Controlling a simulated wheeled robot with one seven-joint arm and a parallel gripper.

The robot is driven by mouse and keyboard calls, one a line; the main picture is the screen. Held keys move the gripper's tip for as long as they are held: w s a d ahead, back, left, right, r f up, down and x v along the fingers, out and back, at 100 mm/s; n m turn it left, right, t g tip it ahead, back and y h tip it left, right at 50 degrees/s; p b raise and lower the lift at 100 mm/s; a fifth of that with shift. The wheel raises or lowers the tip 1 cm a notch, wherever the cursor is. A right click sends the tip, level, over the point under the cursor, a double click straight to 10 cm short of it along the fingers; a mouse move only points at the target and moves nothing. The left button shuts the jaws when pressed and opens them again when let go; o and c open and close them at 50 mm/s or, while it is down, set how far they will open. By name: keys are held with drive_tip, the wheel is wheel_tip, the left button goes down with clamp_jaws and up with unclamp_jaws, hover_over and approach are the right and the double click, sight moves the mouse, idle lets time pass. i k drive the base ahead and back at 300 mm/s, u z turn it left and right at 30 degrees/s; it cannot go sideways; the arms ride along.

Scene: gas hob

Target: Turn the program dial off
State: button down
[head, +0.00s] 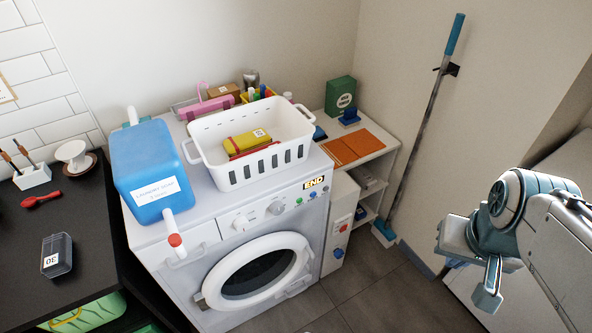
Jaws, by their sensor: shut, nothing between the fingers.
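A white front-loading washing machine (180,262) stands in the middle of the head view. Its sloped control panel carries a white knob (239,224) on the left and a round grey-white dial (277,207) to the right; I cannot tell for sure which is the program dial, nor read a pointer. A small display (314,182) on the panel reads END. My gripper (487,299) is at the lower right, pointing down, shut and empty. It is well to the right of the machine and touches nothing that I can see.
A blue detergent jug (152,170) and a white basket (217,166) stand on the machine, the jug's red-capped spout (175,240) overhanging its front. A shelf unit (384,160) and leaning mop (425,125) are to the right. Floor (375,290) is clear in front.

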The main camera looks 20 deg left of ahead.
sight(242, 224)
drive_tip(key=u, duration=0.65)
drive_tip(key=k, duration=0.4)
drive_tip(key=u, duration=0.5)
drive_tip(key=i, duration=0.45)
drive_tip(key=u, duration=0.7)
drive_tip(key=k, duration=0.35)
drive_tip(key=z, duration=0.2)
